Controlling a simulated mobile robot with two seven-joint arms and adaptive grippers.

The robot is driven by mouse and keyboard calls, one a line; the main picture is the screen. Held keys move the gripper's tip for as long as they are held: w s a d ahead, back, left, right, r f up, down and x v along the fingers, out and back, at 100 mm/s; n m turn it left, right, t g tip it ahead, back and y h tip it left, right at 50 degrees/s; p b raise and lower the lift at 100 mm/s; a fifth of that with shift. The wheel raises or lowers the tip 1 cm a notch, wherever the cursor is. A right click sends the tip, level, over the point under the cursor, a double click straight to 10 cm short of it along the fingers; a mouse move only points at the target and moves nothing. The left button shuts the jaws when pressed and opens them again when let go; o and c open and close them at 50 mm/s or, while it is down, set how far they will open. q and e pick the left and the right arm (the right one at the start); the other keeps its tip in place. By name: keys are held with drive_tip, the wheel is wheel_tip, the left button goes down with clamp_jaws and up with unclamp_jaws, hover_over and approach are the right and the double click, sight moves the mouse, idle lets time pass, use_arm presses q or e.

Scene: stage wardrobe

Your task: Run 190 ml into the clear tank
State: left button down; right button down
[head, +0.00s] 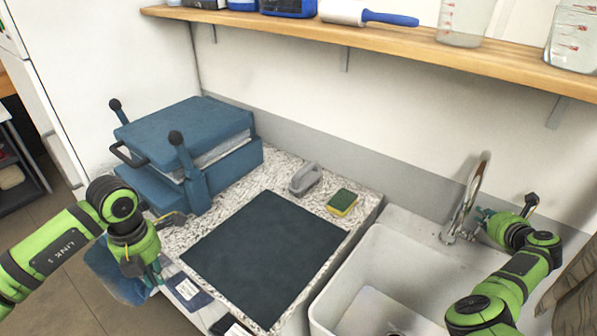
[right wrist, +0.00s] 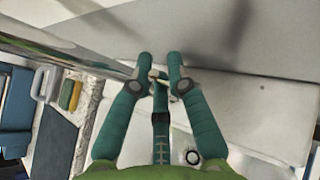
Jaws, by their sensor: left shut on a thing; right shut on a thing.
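A bluish, partly see-through container (head: 112,272), which looks like the clear tank, hangs at my left gripper (head: 153,277), beside the counter's left front edge. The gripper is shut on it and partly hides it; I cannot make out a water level. The curved metal tap (head: 470,195) stands behind the white sink (head: 345,262), far from the container. My right gripper (head: 483,217) is at the tap's right side, shut on a small pale metal piece, apparently the tap's lever (right wrist: 158,75). The fingers hide most of it. No water stream can be made out.
A blue heat press (head: 190,150) stands at the counter's back left. A dark mat (head: 265,250), grey-handled tool (head: 304,178) and yellow-green sponge (head: 341,203) lie on the counter. Marked clear jugs (head: 465,22) stand on the wooden shelf (head: 350,38) above. The sink interior looks clear.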

use_arm(q)
drive_tip(key=shift+r, duration=0.15)
use_arm(e)
drive_tip(key=c, duration=1.2)
unclamp_jaws()
drive_tip(key=shift+o, duration=0.2)
drive_tip(key=v, duration=0.7)
drive_tip(key=shift+s, duration=0.15)
